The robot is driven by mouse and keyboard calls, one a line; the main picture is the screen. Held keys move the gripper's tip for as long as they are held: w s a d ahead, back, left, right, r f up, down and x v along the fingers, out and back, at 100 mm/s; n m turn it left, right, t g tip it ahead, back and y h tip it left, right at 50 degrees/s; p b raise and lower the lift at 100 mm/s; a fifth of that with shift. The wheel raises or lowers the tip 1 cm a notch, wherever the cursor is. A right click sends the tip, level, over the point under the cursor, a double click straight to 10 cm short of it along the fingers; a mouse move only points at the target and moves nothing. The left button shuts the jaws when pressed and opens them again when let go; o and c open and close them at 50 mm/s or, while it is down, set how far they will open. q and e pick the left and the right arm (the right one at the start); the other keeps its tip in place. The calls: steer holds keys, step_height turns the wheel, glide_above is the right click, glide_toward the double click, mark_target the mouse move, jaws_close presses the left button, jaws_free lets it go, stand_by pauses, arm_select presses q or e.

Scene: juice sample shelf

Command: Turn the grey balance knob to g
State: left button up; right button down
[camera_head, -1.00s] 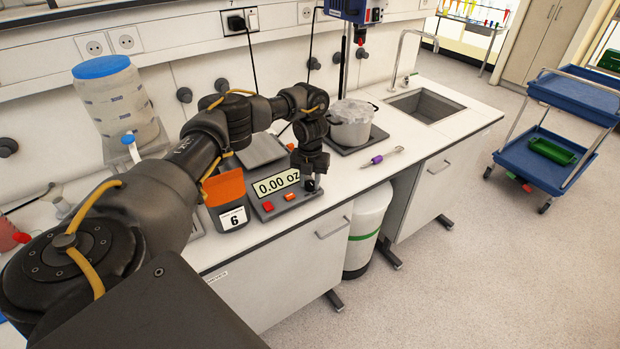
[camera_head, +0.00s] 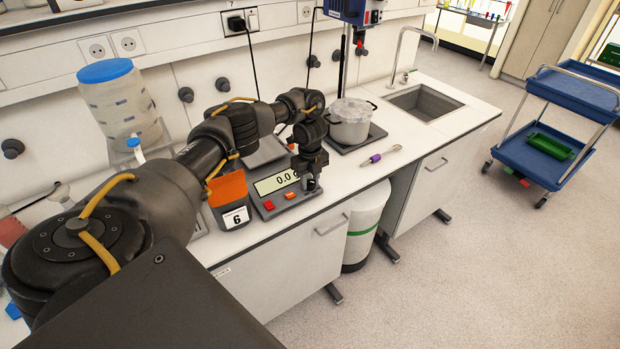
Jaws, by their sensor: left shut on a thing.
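The balance (camera_head: 268,207) stands on the bench with its display (camera_head: 276,182) facing me. The display reads 0.0 and what looks like a g, partly covered by my gripper. My left gripper (camera_head: 312,186) points down at the balance's right front corner. It is shut on the grey knob there, which the fingers mostly hide. The weighing pan (camera_head: 264,152) is behind the display, partly behind my arm, and looks empty. My right gripper is not in view.
An orange-topped dark container labelled 6 (camera_head: 230,200) stands close left of the balance. A pot (camera_head: 350,122) on a hotplate is behind right. A purple-handled tool (camera_head: 384,155) lies on the bench, with the sink (camera_head: 425,102) beyond.

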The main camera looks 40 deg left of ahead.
mark_target(310, 181)
arm_select(q)
steer(key=shift+w+a+r+n, duration=0.1)
steer(key=shift+w+r+n, duration=0.05)
steer(key=shift+n, duration=0.25)
steer(key=o, duration=0.6)
steer(key=shift+o, duration=0.4)
step_height(310, 181, up, 11)
steer(key=p, duration=0.2)
stand_by(0.3)
